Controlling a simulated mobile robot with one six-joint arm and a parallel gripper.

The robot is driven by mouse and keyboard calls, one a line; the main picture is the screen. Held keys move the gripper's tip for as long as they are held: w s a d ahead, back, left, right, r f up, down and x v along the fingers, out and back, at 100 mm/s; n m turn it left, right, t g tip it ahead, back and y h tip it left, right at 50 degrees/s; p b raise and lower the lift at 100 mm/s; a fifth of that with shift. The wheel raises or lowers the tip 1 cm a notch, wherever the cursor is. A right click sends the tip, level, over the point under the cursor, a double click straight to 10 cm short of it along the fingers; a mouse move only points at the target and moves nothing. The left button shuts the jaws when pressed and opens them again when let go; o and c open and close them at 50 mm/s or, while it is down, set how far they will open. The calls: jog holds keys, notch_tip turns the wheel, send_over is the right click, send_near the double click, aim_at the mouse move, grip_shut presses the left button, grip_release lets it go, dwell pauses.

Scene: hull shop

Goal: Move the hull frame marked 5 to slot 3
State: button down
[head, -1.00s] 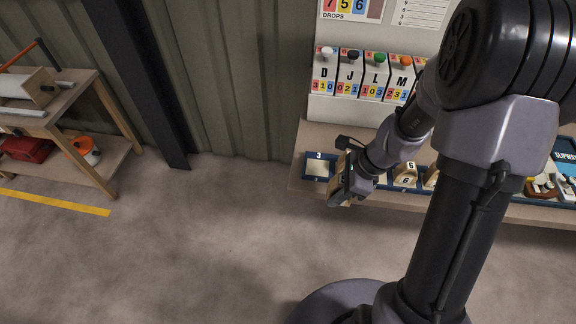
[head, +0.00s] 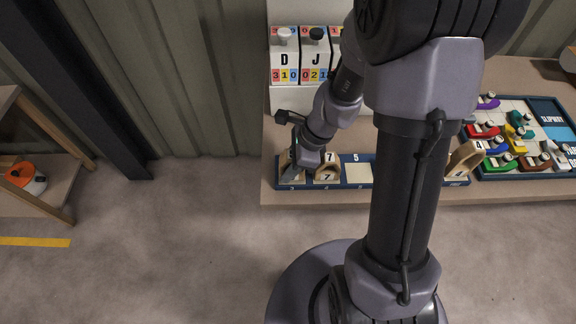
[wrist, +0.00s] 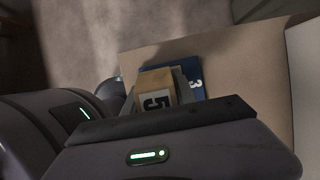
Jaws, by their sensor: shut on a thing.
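The hull frame marked 5 (wrist: 156,85) is a tan wooden piece, seen end-on in the wrist view. My gripper (head: 297,168) is shut on it at the left end of the blue rack (head: 362,185). In the wrist view the blue slot plate marked 3 (wrist: 195,84) shows right beside and behind the frame. In the head view my gripper hides most of the frame and slot 3. I cannot tell whether the frame touches the slot's floor.
A frame marked 7 (head: 328,171) stands close to the right of my gripper. A board with coloured boat pieces (head: 548,110) lies farther right. Lettered boxes (head: 285,62) stand behind.

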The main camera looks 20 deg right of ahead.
jog(key=c, duration=1)
grip_release()
jog(key=shift+r+p, duration=0.25)
jog(key=shift+p, duration=0.1)
jog(key=p+v, duration=0.6)
jog(key=v, duration=0.7)
jog(key=s+a+r+n+t, duration=0.1)
jog(key=s+a+r+n, duration=0.1)
jog(key=r+n, duration=0.3)
jog(key=s+a+r+n+t+h, duration=0.1)
jog(key=s+a+r+n+t, duration=0.1)
jog(key=s+r+n, duration=0.3)
jog(key=s+a+r+n+t+h, duration=0.1)
jog(key=s+a+r+n, duration=0.3)
jog(key=r+n, duration=0.3)
jog(key=shift+s+a+r, duration=0.15)
jog(key=shift+a, duration=0.05)
